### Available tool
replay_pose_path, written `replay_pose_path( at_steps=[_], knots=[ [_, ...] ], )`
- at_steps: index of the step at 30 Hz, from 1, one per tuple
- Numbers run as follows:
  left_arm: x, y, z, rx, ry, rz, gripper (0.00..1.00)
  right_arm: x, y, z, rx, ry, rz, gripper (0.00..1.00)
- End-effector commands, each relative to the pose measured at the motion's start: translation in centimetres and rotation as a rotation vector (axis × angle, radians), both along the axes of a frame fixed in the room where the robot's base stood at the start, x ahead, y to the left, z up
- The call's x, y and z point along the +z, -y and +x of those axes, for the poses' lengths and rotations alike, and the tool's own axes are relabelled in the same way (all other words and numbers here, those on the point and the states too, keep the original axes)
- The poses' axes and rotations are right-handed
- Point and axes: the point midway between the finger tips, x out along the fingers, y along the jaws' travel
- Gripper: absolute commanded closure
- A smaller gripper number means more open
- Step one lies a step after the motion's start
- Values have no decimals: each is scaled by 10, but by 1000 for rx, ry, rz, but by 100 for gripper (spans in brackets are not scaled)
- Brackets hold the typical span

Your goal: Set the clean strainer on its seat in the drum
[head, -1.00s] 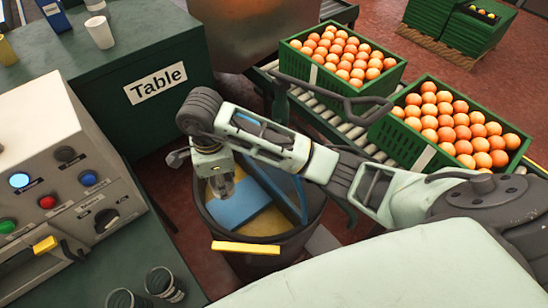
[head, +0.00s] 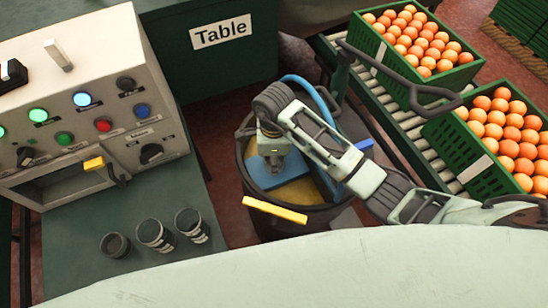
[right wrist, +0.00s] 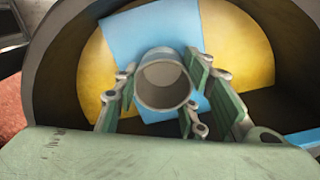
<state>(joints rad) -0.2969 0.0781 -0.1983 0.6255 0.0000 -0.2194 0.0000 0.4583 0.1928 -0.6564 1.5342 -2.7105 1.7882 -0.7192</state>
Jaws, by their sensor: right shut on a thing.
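The drum (head: 243,176) stands open in the middle of the head view, a dark round vessel with a blue panel (head: 262,180) and a yellow surface inside. My right gripper (head: 273,161) points down into the drum's mouth. In the right wrist view its fingers (right wrist: 163,98) are shut on a grey, hollow, round piece, the strainer (right wrist: 163,54). The strainer is upright in front of the blue and yellow interior. The gripper hides much of it in the head view, and I cannot tell whether it touches the seat. My left gripper is out of view.
A yellow bar (head: 275,210) is at the drum's front edge. Three dark cups (head: 155,235) stand on the green table left of it, below a control panel (head: 95,110). Orange-filled green crates (head: 480,175) sit on a roller conveyor (head: 385,110) at the right.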

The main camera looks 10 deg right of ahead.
Motion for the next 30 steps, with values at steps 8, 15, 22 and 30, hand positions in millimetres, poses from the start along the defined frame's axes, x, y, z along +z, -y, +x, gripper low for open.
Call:
replay_pose_path(
  at_steps=[8,15,22,30],
  knots=[
    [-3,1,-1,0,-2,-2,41,-2,0,1,0,3,-1,89],
    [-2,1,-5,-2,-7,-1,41,-2,0,1,0,1,1,43],
    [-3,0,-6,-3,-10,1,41,-1,0,1,0,1,1,43],
    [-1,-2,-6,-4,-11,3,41,20,0,3,2,7,1,43]
  ],
)
